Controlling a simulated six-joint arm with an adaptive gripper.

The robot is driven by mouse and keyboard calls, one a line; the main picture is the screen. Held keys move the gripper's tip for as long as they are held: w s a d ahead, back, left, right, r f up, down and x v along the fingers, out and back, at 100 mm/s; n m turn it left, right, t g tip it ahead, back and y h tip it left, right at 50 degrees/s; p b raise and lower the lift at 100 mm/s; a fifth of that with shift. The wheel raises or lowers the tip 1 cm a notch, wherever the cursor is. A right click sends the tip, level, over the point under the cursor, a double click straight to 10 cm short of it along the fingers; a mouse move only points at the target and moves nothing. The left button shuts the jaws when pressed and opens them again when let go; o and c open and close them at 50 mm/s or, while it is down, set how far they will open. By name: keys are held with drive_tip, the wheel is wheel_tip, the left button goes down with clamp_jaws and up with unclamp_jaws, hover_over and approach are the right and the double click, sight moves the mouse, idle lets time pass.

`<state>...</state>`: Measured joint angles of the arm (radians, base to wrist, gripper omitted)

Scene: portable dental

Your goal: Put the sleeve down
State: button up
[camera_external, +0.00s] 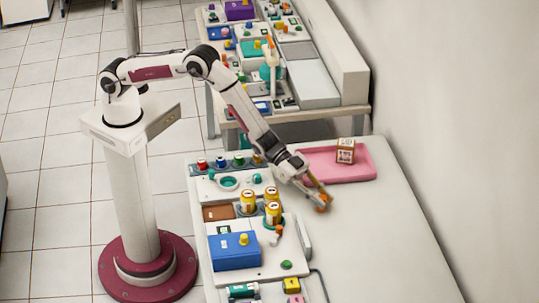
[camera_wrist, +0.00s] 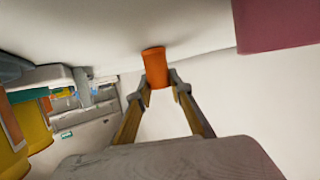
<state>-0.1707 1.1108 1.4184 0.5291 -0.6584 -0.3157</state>
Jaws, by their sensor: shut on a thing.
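My gripper (camera_external: 318,196) is shut on a small orange sleeve (camera_external: 322,203). In the external view they are over the white table, to the right of the dental unit and in front of the pink tray. In the wrist view the orange sleeve (camera_wrist: 155,67) sits at the tips of my gripper (camera_wrist: 160,88), one finger on each side. Whether the sleeve touches the table surface, I cannot tell.
A pink tray (camera_external: 310,170) holds a small brown box (camera_external: 345,151). Yellow-orange bottles (camera_external: 272,212) and a blue box (camera_external: 235,252) stand on the unit at left. The white table (camera_external: 380,250) is bare at the right and front.

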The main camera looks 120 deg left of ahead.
drive_tip(key=shift+f, duration=0.1)
drive_tip(key=o, duration=0.7)
drive_tip(key=shift+c, duration=0.2)
drive_tip(key=shift+r, duration=0.2)
drive_tip(key=shift+v, duration=5.95)
